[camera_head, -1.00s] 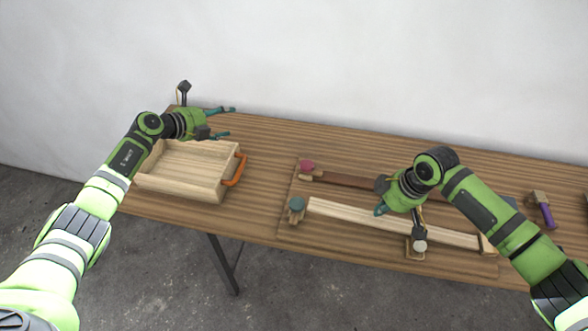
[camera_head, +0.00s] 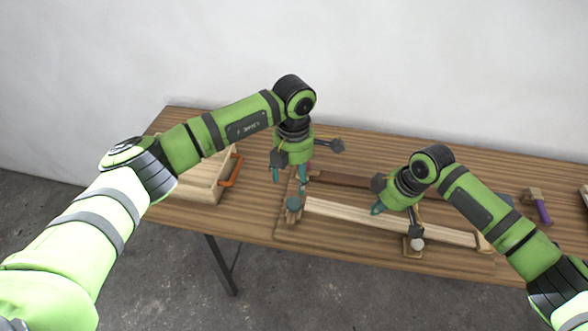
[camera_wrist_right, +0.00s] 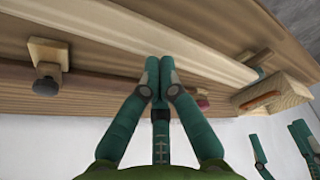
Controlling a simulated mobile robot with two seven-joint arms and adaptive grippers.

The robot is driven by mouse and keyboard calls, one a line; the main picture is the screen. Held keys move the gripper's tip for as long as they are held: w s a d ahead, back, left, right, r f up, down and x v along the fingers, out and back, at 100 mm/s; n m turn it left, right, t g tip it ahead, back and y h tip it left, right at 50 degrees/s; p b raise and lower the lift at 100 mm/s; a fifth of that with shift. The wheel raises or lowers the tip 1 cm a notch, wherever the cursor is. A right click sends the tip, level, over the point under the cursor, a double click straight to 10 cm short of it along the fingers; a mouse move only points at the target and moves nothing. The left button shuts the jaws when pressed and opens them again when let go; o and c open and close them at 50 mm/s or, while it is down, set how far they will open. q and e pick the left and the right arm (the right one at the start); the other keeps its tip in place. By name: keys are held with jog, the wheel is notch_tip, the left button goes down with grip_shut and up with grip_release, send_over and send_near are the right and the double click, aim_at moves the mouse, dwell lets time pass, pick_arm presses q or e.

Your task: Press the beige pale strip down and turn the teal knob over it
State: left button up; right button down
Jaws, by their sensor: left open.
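The beige pale strip (camera_head: 390,222) lies along the front of a board on the table. The teal knob (camera_head: 293,204) sits on a small wooden block at the strip's left end, beside the strip rather than across it. My left gripper (camera_head: 289,179) points down, open and empty, just above and behind the teal knob. My right gripper (camera_head: 377,209) is shut, its tips at the strip's middle, seemingly on its top. In the right wrist view its closed fingertips (camera_wrist_right: 160,68) overlap the pale strip (camera_wrist_right: 205,58); whether they touch it is hard to tell.
A darker brown strip (camera_head: 345,179) lies behind the pale one. A grey knob (camera_head: 417,244) stands on a block at the front edge. A purple-handled tool (camera_head: 543,211) lies at right.

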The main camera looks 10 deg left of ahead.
aim_at(294, 203)
pick_arm(q)
notch_tip(294, 203, down, 10)
jog(key=shift+f, duration=0.25)
jog(key=shift+c, duration=0.4)
jog(key=c, duration=1.1)
jog(key=shift+c, duration=0.2)
pick_arm(e)
jog(key=shift+f, duration=0.15)
pick_arm(q)
jog(key=shift+s, duration=0.1)
pick_arm(e)
jog(key=shift+f, duration=0.6)
jog(key=shift+f, duration=0.2)
